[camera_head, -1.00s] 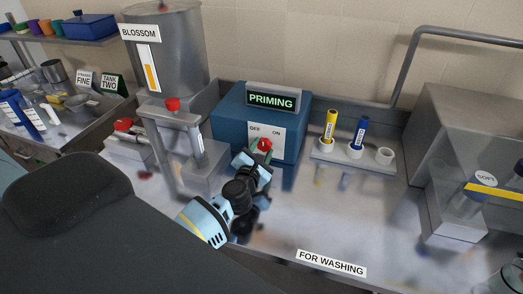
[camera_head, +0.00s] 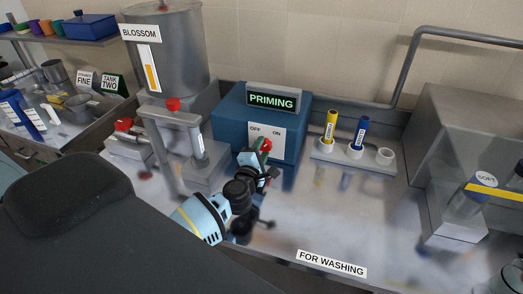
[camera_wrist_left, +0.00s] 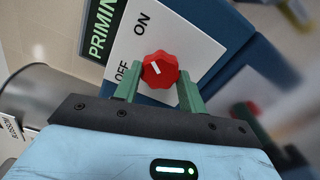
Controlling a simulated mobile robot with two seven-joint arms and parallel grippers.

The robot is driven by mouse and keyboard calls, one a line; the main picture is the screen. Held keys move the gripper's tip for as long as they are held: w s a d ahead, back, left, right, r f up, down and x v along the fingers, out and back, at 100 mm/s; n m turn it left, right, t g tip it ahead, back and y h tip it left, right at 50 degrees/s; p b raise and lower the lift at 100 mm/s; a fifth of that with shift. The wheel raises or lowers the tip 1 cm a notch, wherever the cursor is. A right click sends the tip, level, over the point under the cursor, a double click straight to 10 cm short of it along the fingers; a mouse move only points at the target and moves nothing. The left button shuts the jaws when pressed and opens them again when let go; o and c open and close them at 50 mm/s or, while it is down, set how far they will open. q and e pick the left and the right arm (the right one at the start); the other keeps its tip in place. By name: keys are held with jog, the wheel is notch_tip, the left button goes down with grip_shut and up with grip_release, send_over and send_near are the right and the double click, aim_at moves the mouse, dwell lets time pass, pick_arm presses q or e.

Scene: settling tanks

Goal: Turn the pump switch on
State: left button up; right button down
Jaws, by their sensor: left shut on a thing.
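The pump switch is a red knob (camera_head: 266,144) on a white plate (camera_head: 257,135) marked OFF on the left and ON on the right. The plate is on the front of a blue box (camera_head: 230,122), whose display (camera_head: 271,101) reads PRIMING in green. My left gripper (camera_head: 263,152) is at the knob. In the left wrist view, its green fingers (camera_wrist_left: 160,84) stand on either side of the knob (camera_wrist_left: 160,70) and are shut on it. The knob's white mark points to the upper left there, between OFF and ON. My right gripper is not seen.
A steel tank (camera_head: 180,60) labelled BLOSSOM and a stand with red knobs (camera_head: 172,104) are to the left. A rack (camera_head: 350,160) with a yellow and a blue tube is to the right. The bench in front (camera_head: 330,215) is mostly clear.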

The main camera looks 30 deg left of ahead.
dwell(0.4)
pick_arm(q)
jog(key=o, duration=1)
jog(key=shift+s+d+f, duration=0.1)
jog(key=shift+s+d, duration=0.05)
jog(key=shift+s, duration=0.4)
jog(key=v, duration=0.6)
jog(key=shift+s, duration=0.35)
jog(key=shift+s, duration=0.1)
